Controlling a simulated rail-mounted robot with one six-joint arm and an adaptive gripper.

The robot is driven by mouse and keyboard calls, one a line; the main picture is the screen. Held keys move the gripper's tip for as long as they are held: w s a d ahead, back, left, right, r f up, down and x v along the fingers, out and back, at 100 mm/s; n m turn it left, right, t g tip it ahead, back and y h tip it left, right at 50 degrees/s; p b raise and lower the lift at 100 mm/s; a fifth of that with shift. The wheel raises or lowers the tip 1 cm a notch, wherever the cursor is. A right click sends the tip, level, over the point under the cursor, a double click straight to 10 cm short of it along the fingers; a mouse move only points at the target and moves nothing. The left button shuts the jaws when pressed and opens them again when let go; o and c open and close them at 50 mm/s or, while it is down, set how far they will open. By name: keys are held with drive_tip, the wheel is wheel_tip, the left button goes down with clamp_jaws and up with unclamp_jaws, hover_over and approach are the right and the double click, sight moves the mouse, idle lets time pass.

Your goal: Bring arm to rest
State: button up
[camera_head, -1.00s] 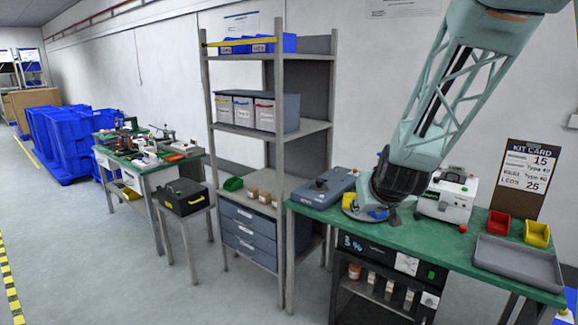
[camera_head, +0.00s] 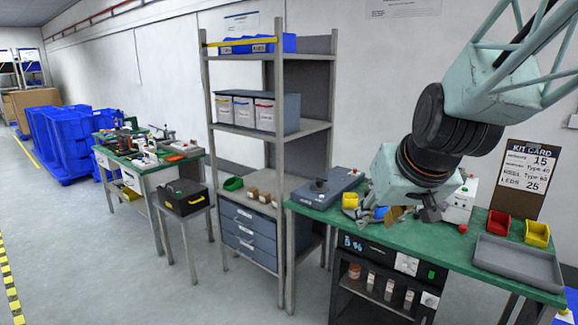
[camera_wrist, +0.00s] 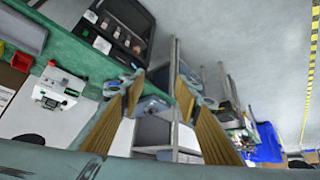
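My gripper (camera_head: 378,217) is over the green workbench (camera_head: 440,250), low and pointing left and down in the head view. In the wrist view its two long brown-padded fingers (camera_wrist: 160,82) stand well apart with nothing between them. The gripper is open and empty. My arm comes in from the upper right and bends down toward the bench. I cannot tell the exact gap between the fingertips and the bench top.
The grey shelf rack (camera_head: 278,150) stands left of the bench. A grey-blue device (camera_head: 325,187) and a yellow bin (camera_head: 350,200) sit near the gripper. A white machine (camera_head: 462,203), partly hidden, red bin (camera_head: 499,224), yellow bin (camera_head: 537,233) and grey tray (camera_head: 518,262) lie right.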

drive_tip(key=s+d+r+g, duration=0.1)
drive_tip(key=s+r+g, duration=0.1)
drive_tip(key=s, duration=3.1)
drive_tip(key=shift+s+r+m+g, duration=0.25)
drive_tip(key=shift+s+m+g, duration=0.05)
drive_tip(key=shift+g, duration=0.4)
